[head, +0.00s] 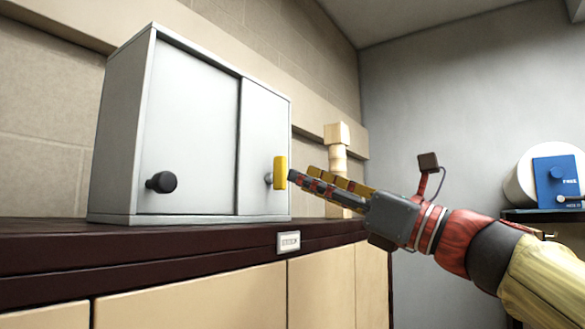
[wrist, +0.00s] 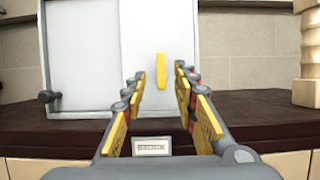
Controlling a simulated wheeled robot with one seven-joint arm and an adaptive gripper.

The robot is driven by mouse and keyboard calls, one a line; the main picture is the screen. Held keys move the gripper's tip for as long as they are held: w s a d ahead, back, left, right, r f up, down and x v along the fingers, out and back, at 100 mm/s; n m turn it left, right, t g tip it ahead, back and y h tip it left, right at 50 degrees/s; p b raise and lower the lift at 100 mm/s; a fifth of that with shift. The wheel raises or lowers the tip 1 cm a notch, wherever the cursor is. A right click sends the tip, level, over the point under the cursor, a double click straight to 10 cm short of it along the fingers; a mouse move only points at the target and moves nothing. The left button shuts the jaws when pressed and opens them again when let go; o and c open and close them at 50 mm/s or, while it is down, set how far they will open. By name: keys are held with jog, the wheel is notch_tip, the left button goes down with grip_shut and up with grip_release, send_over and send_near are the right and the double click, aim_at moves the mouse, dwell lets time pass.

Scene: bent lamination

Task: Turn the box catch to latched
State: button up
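The box (head: 189,130) is a light grey cabinet with two front panels, standing on a dark counter. Its yellow catch (head: 280,172) is an upright bar on a short grey stem at the right panel's right side. The catch also shows upright in the wrist view (wrist: 161,70). My gripper (head: 300,174) points at the catch from the right in the head view. In the wrist view its fingers (wrist: 157,80) are spread and empty, with the catch beyond them and seen between them, nearer the right finger. I cannot tell whether they touch it.
A black knob (head: 162,182) sticks out of the left panel. A stack of wooden blocks (head: 337,135) stands right of the box, behind my gripper. A blue panel (head: 556,180) marked FREE is at far right. The dark counter (wrist: 70,140) is clear in front of the box.

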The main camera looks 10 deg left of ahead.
aim_at(286, 172)
jog(key=p+x, duration=0.1)
jog(key=x, duration=0.3)
jog(key=shift+w, duration=0.2)
jog(key=shift+w+a+r, duration=0.15)
jog(key=shift+a+r, duration=0.05)
jog(key=shift+a, duration=0.45)
jog(key=c, duration=0.3)
grip_shut()
